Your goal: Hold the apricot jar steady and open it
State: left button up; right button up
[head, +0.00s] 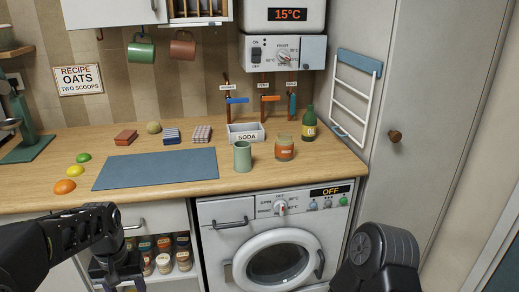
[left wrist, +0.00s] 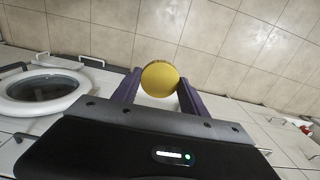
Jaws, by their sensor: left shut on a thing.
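My left gripper (left wrist: 157,88) is shut on a round thing with a flat golden-yellow face (left wrist: 160,79), like a jar lid, held between its two purple fingers. The rest of the held thing is mostly hidden, and I cannot read a label on it. In the head view my left gripper (head: 119,278) is low at the left, in front of the open cupboard, its fingertips cut off by the frame's bottom edge. A jar with orange-brown contents and a label (head: 285,148) stands upright on the counter; its label is too small to read. My right gripper is out of view.
The open cupboard shelf holds several lidded jars (head: 164,263). The washing machine (head: 276,258) is right of it. On the counter stand a green cup (head: 242,156), a soda box (head: 246,136) and a green bottle (head: 309,124). The blue mat (head: 155,170) is bare.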

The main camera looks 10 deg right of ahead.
aim_at(284, 147)
jog(key=z, duration=2)
jog(key=i+j, duration=0.1)
jog(key=j, duration=0.35)
jog(key=i+j+z, duration=0.1)
jog(key=j, duration=0.4)
